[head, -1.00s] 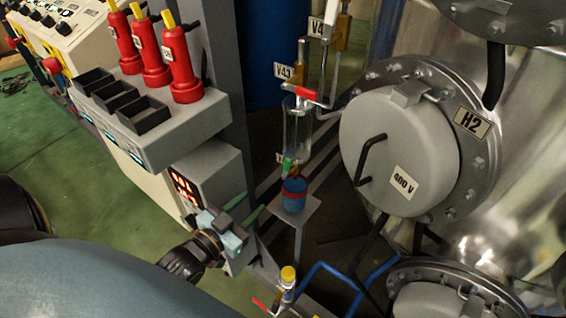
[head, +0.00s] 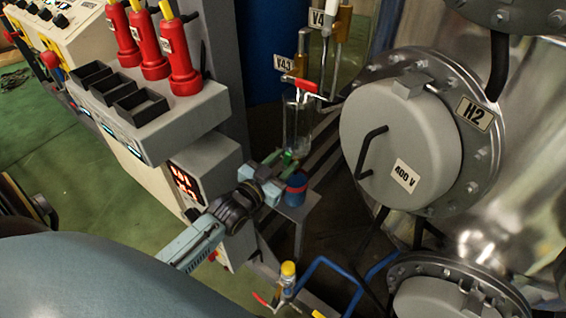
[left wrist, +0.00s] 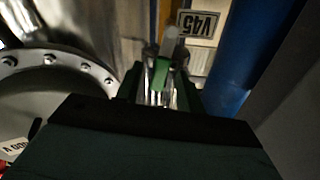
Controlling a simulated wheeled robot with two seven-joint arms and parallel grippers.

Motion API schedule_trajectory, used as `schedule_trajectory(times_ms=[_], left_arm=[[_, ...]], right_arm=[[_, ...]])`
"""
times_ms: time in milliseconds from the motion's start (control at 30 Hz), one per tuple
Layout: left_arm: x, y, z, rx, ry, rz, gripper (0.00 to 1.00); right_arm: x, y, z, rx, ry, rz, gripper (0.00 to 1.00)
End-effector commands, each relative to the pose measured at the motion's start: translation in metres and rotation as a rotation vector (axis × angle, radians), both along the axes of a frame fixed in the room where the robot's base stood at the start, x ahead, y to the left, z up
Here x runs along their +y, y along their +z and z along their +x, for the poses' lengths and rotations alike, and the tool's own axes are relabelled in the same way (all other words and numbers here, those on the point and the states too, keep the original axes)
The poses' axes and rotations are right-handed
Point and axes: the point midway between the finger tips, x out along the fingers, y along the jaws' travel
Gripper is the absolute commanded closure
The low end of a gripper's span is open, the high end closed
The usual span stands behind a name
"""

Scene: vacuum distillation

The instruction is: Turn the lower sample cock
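The lower sample cock's green handle (head: 287,157) sits under the clear glass sample cylinder (head: 298,122). My left gripper (head: 287,163) is at this handle, and its fingers partly hide the cock. In the left wrist view the green handle (left wrist: 160,74) stands upright between my left gripper's (left wrist: 160,88) two dark green fingers. The fingers look apart, with a gap on each side of the handle. The upper cock has a red handle (head: 301,84) above the cylinder. My right gripper is not in view.
A blue cup (head: 297,187) with a red band stands on a small shelf (head: 300,208) just below my left gripper. The grey H2 flange cover (head: 395,150) is close on the right. A grey cabinet with red handles (head: 183,65) stands left.

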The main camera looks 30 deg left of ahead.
Motion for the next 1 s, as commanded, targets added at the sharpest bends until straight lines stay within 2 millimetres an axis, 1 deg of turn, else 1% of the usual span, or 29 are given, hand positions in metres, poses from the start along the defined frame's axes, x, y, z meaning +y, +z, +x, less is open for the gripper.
schedule_trajectory(times_ms=[100, 300, 367, 600, 1000], left_arm=[[-0.0005, 0.0003, 0.0032, 0.0, 0.0, 0.0, 0.62], [-0.0006, 0.0001, 0.0032, 0.0, 0.0, -0.001, 0.62], [-0.0006, 0.0, 0.0031, 0.0, 0.0, -0.001, 0.68], [-0.0005, 0.0, 0.0029, 0.0, 0.0, -0.001, 1.0], [0.0023, -0.0001, 0.0002, 0.001, 0.007, 0.012, 1.0]], right_arm=[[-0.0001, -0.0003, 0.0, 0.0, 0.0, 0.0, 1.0], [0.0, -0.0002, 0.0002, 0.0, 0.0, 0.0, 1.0], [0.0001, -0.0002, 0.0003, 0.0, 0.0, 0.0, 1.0], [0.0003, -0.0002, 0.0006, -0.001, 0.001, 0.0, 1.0], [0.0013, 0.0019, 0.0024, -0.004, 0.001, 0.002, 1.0]])
